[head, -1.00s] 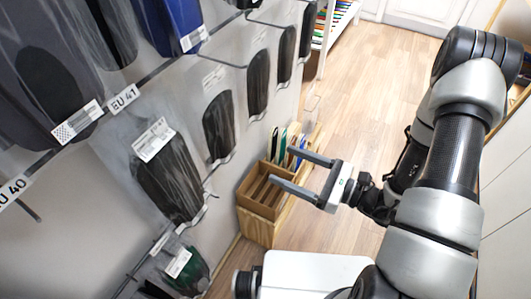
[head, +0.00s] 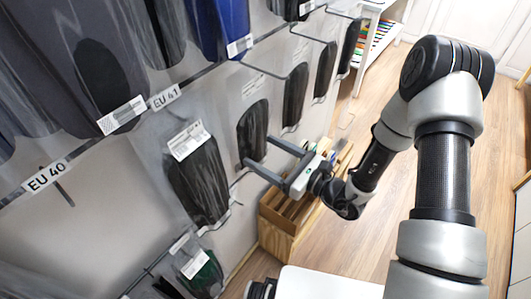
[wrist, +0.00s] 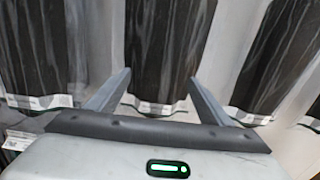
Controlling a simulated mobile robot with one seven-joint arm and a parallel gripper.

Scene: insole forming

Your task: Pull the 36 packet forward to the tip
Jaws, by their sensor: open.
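My gripper (head: 258,152) is open, its two fingers pointing at the packet wall. In the head view its fingertips overlap the lower part of a dark packet (head: 253,122) hanging on the wall. In the wrist view my gripper (wrist: 160,78) has one finger on each side of a dark packet (wrist: 160,45) with a pale strip at its lower end. Whether the fingers touch it is not clear. No 36 mark is legible, so I cannot tell which packet is the 36 one.
More dark packets hang on both sides, including a labelled one (head: 200,180) and one further right (head: 295,95). The EU 41 tag (head: 165,96) and EU 40 tag (head: 46,176) sit on rails at the left. A wooden crate (head: 278,240) stands below. Open floor lies right.

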